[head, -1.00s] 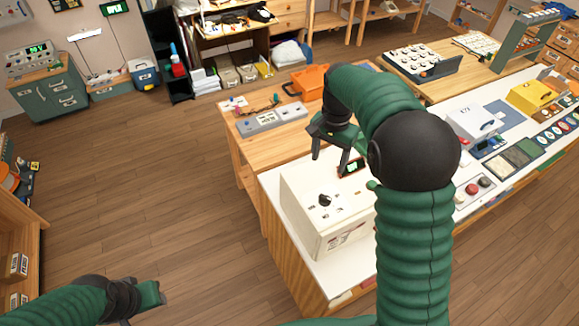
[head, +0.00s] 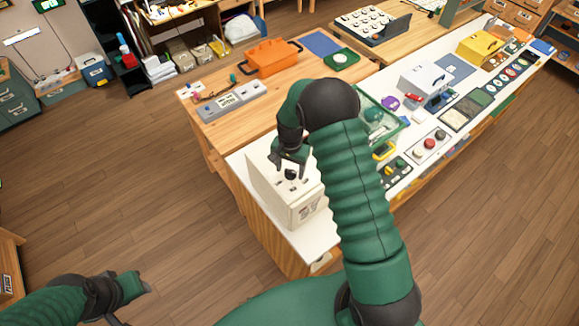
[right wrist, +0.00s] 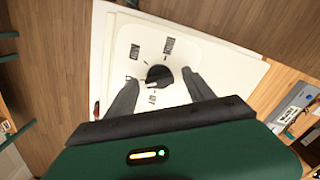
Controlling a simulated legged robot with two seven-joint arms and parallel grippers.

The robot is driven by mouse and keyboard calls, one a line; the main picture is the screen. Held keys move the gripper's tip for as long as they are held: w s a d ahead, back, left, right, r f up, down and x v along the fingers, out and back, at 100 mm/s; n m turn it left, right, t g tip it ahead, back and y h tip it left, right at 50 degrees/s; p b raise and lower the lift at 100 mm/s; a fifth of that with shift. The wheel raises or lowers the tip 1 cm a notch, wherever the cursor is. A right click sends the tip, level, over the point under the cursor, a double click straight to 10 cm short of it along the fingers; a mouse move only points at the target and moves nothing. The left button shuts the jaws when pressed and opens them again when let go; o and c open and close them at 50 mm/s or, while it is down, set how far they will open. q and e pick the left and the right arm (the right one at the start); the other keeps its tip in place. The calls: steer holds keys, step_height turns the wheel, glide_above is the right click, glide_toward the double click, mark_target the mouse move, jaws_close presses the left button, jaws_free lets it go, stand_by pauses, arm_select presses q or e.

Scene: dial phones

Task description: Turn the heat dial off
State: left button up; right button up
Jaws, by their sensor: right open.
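The heat dial (head: 290,174) is a black knob on the top of a cream box (head: 306,207), which stands on the near left end of the white counter. In the right wrist view the dial (right wrist: 158,77) sits on a white plate (right wrist: 140,50) with printed labels that are hard to read. My right gripper (head: 290,163) is open above the box, and its fingers (right wrist: 159,77) show on either side of the dial. I cannot tell whether they touch it. My left gripper (head: 138,287) hangs over the floor at the lower left, away from the box.
A wooden table with a grey switch panel (head: 232,100) and an orange toolbox (head: 271,58) lies behind the box. On the counter to the right are a green-rimmed clear case (head: 380,115), a button panel (head: 429,144) and a white box (head: 425,78). Wooden floor lies open at left.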

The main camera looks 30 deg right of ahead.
steer(key=shift+d+f, duration=0.15)
steer(key=shift+d, duration=0.25)
steer(key=shift+c, duration=0.5)
steer(key=shift+d, duration=0.1)
steer(key=shift+c, duration=1.3)
steer(key=shift+w+a, duration=0.15)
steer(key=shift+a, duration=0.25)
steer(key=c, duration=1)
arm_select(q)
steer(key=shift+w+d, duration=0.2)
steer(key=shift+d, duration=0.25)
arm_select(e)
steer(key=shift+d, duration=0.1)
